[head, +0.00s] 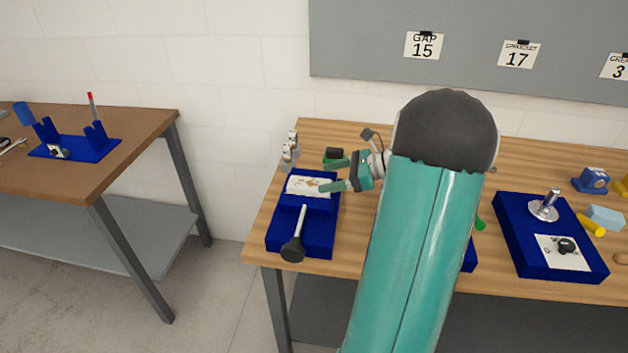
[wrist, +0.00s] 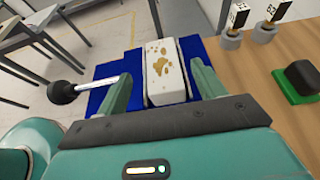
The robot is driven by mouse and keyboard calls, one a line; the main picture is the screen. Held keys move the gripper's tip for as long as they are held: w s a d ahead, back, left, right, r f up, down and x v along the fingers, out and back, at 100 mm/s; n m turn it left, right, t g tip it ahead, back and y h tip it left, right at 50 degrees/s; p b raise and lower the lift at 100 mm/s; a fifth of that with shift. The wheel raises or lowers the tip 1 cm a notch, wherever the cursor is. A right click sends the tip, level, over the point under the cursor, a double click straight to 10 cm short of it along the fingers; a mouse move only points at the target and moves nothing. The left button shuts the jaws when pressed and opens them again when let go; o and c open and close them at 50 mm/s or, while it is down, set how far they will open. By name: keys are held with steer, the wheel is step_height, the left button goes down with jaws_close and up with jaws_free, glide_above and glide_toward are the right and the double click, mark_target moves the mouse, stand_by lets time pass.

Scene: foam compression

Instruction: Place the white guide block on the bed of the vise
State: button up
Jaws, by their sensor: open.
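The white guide block (head: 308,187), with brown patches on top, lies on the blue vise (head: 318,238), behind its raised front part. It looks level, but its underside is hidden. The vise's handle (head: 302,220) ends in a black knob at the front. My gripper (head: 333,176) is open at the right of the block in the head view. In the wrist view the block (wrist: 165,72) lies between the two spread fingers of my gripper (wrist: 162,72), with the blue vise (wrist: 105,72) beyond and beside it. Small gaps seem to show between fingers and block.
Small bottle-like stands (head: 290,147) stand behind the vise, and a black-and-green block (wrist: 302,78) is to the right in the wrist view. Another blue fixture (head: 516,222) sits at right. My arm hides the table's middle. A brown table (head: 120,135) stands apart at left.

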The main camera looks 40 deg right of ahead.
steer(key=v, duration=0.6)
steer(key=w+a+r+n+g+h, duration=0.1)
steer(key=a+r+n+g, duration=0.15)
steer(key=a+n, duration=0.6)
steer(key=w+a+r+n+g+h, duration=0.1)
steer(key=a+r+n+g, duration=0.2)
steer(key=a, duration=1.1)
steer(key=s+a+n+h, duration=0.3)
steer(key=s+a+n, duration=0.1)
steer(key=a+n, duration=0.3)
steer(key=s+a+n+h, duration=0.3)
steer(key=s+a+n, duration=0.2)
steer(key=a+n, duration=0.3)
steer(key=shift+s+r+n, duration=0.35)
steer(key=shift+r+n, duration=0.05)
steer(key=shift+n, duration=0.65)
